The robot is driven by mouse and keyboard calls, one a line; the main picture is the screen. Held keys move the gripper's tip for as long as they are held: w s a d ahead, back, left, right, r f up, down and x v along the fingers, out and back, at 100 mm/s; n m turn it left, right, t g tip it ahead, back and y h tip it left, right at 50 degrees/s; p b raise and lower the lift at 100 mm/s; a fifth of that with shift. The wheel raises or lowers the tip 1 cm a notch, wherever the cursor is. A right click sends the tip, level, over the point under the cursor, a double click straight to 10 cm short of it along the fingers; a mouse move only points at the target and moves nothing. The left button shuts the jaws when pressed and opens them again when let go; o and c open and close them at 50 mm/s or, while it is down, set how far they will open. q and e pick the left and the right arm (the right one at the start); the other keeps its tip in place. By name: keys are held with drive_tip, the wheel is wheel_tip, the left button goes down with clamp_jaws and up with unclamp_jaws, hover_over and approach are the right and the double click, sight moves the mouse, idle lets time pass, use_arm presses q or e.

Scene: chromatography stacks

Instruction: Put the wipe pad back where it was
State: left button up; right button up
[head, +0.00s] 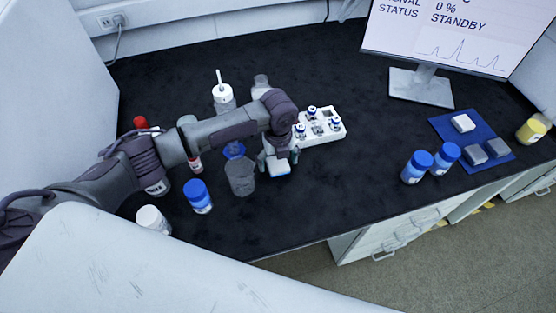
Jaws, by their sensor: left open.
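My left gripper (279,158) reaches in from the left, pointing down over the middle of the black bench, with its fingers apart. A small white and blue block (279,169), which looks like the wipe pad, shows between and just below the fingers. The gripper partly hides it, and I cannot tell whether the fingers touch it. A blue mat (447,126) lies at the right of the bench, with a white block (463,123) and two grey blocks (474,155) on it. My right gripper is not in view.
A white vial rack (330,134) stands just right of the gripper. A grey cup (240,178) and a blue-capped bottle (197,194) stand to its left. Two blue-capped jars (417,167) stand left of the mat. A monitor (425,85) stands behind. Bench between rack and jars is clear.

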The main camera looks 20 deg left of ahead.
sight(278, 163)
use_arm(q)
wheel_tip(278, 163, up, 12)
drive_tip(key=shift+r, duration=0.2)
idle(0.4)
idle(0.4)
